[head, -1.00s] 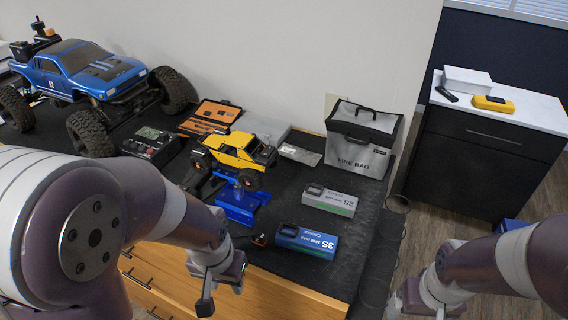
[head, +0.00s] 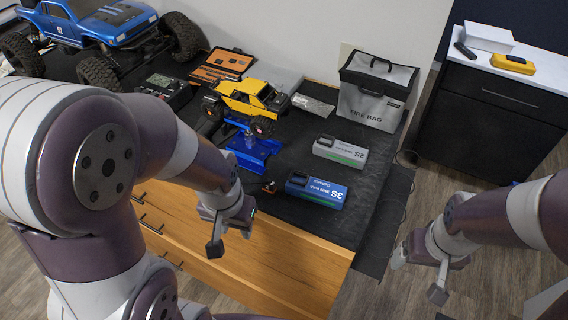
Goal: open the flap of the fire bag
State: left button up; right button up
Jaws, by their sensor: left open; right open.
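The fire bag (head: 372,107) is a grey upright bag with a black top edge and a dark handle. It stands at the back right of the bench, against the wall. Its flap (head: 380,74) lies over the top and looks closed. My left gripper (head: 228,240) is open and empty in front of the bench's front edge, well short of the bag. My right gripper (head: 422,278) is open and empty, low to the right of the bench, apart from the bag.
A grey 2S battery (head: 340,152) and a blue 3S battery (head: 316,190) lie in front of the bag. A yellow crawler (head: 247,98) sits by a blue stand (head: 250,150). A blue truck (head: 95,25) is at far left. A dark cabinet (head: 490,118) stands right, beyond a floor gap.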

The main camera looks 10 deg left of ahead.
aim_at(361, 65)
jog(key=i+l+u, duration=0.1)
jog(key=l, duration=0.65)
jog(key=i+l, duration=0.1)
jog(key=l, duration=0.6)
jog(key=i+l+u, duration=0.1)
jog(key=i+l, duration=0.1)
